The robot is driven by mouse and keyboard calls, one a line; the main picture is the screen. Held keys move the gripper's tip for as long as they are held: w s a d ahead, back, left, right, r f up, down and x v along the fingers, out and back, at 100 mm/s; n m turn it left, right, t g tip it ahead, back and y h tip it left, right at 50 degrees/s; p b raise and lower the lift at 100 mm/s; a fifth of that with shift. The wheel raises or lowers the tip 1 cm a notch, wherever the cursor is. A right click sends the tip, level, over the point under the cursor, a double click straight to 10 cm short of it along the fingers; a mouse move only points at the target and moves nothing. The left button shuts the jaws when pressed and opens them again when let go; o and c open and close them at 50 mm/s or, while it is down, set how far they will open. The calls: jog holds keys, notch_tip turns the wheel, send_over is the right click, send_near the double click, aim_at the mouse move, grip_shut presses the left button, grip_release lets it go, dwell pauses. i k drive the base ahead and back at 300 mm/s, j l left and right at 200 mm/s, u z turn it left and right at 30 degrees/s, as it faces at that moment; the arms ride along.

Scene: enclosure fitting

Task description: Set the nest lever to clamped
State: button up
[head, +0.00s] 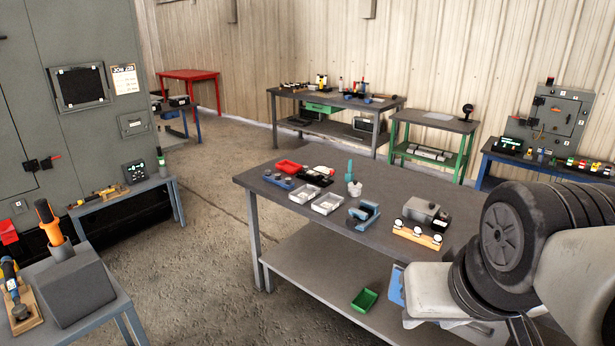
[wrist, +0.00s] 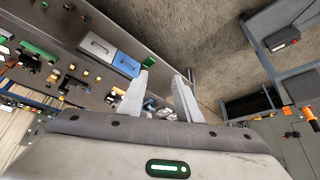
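My gripper (wrist: 163,80) is open in the wrist view, its two pale fingers apart with nothing held between them. In the head view my arm fills the lower right and the fingers cannot be made out. I cannot tell for sure which part is the nest lever. A blue bracket-like fixture (head: 363,215) stands on the middle workbench (head: 290,213), beside an orange block with round white tops (head: 417,235). No lever position can be read on either at this size. The gripper is apart from everything on the bench.
A grey cabinet (head: 90,150) stands left. The concrete floor (head: 215,240) between is clear.

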aim_at(332, 171)
jog(key=u, duration=0.15)
jog(key=i+j+z, duration=0.15)
jog(key=i, duration=0.25)
jog(key=i+j+z, duration=0.1)
jog(key=i+j, duration=0.25)
jog(key=i+j+z, duration=0.7)
jog(key=i+j, duration=0.15)
jog(key=i+j+z, duration=0.2)
jog(key=j, duration=0.15)
jog(key=j+z, duration=0.15)
jog(key=j, duration=0.2)
jog(key=i+j+z, duration=0.2)
jog(key=j, duration=0.2)
jog(key=j+z, duration=0.15)
jog(key=j, duration=0.35)
jog(key=k+j+z, duration=0.1)
jog(key=j, duration=0.4)
jog(key=k+j+z, duration=0.15)
jog(key=j, duration=0.35)
